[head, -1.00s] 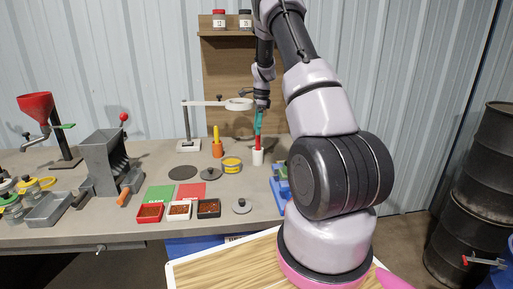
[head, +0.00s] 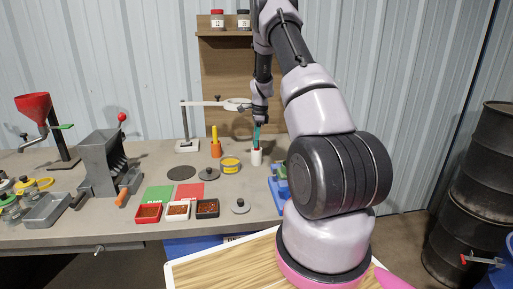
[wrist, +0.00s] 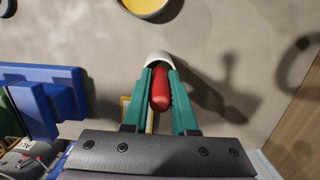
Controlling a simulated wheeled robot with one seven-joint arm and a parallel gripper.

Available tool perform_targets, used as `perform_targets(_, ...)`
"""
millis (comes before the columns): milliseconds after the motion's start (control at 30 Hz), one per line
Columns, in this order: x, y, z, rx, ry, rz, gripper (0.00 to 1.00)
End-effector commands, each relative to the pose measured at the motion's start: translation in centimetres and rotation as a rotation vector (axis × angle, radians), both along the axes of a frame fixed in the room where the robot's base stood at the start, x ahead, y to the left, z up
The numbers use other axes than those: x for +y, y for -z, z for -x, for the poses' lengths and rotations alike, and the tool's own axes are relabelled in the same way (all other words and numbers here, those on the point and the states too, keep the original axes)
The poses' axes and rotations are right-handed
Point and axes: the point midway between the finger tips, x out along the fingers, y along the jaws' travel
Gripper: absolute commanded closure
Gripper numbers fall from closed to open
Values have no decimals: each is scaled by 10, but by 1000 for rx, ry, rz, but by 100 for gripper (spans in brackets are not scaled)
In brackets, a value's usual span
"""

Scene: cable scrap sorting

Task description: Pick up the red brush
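The red brush (wrist: 160,88) stands in a white holder cup (wrist: 158,57), its red handle end pointing up toward the wrist camera. My gripper (wrist: 161,70) has its two teal fingers on either side of the handle, with their tips down near the cup's rim. The fingers look open, with only a thin gap to the handle. In the head view, my gripper (head: 256,143) reaches straight down to the white cup (head: 257,157), and its fingers hide the brush there.
An orange cup with a yellow-handled tool (head: 216,149) and a yellow tin (head: 230,165) stand left of the white cup. A blue device (head: 279,185) sits to the right.

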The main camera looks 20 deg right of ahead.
Motion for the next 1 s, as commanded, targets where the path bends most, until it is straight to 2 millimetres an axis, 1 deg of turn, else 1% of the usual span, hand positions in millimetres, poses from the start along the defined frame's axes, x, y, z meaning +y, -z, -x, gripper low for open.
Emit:
perform_targets(267, 0, -1, 0, -1, 0, 0, 100)
perform_targets(367, 0, -7, -1, -2, -1, 2, 100)
perform_targets(467, 0, -22, -1, -4, -2, 2, 100)
perform_targets(700, 0, -71, -1, -4, -1, 2, 100)
perform_targets(800, 0, -86, -1, -3, -1, 1, 100)
perform_targets(900, 0, -96, -1, -2, -2, 2, 100)
perform_targets(1000, 0, -100, 0, 0, -1, 0, 100)
